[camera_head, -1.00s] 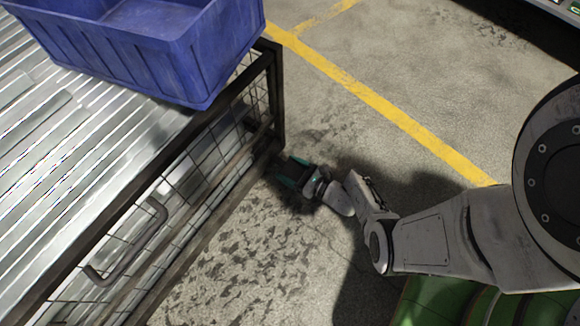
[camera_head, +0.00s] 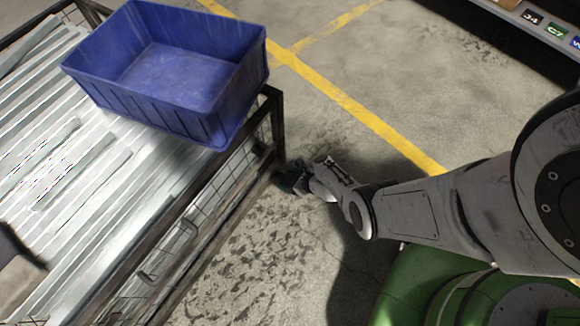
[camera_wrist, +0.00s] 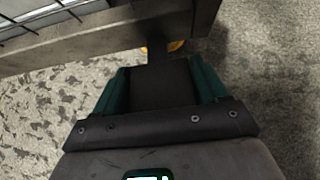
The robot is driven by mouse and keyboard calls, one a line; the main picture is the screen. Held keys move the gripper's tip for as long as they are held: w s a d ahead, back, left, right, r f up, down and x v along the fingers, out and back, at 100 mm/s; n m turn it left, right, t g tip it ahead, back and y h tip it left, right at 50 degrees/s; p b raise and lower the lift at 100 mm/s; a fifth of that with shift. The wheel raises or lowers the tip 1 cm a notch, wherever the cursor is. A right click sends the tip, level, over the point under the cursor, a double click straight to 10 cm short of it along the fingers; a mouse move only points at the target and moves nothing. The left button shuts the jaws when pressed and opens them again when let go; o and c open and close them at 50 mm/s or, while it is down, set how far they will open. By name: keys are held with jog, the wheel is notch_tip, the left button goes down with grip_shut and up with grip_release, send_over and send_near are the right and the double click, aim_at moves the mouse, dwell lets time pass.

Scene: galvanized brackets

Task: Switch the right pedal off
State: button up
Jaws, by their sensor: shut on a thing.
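My gripper (camera_head: 291,180) is low by the floor at the near right corner post of the wire-sided cart (camera_head: 276,125). In the wrist view, the green-padded fingers of my gripper (camera_wrist: 162,80) stand on both sides of a dark flat piece (camera_wrist: 160,88), and they are shut on it. This piece looks like the right pedal and lies under the cart's bottom rail (camera_wrist: 100,38). A bit of a yellow wheel (camera_wrist: 176,46) shows just beyond it. The pedal's angle cannot be told, and in the head view my gripper hides it.
A blue bin (camera_head: 165,75) stands on the cart's load of long galvanized metal pieces (camera_head: 75,150). Yellow floor lines (camera_head: 350,105) cross the open concrete to the right. A shelf with labels (camera_head: 545,28) is at the top right.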

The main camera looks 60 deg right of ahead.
jog(key=shift+w+r+g+p, duration=0.2)
jog(key=shift+r+g+p, duration=0.2)
jog(key=shift+g+p, duration=0.65)
jog(key=o, duration=1.4)
jog(key=shift+r, duration=0.1)
jog(key=shift+p+v, duration=5.15)
jog(key=shift+v, duration=0.2)
jog(key=shift+s, duration=0.15)
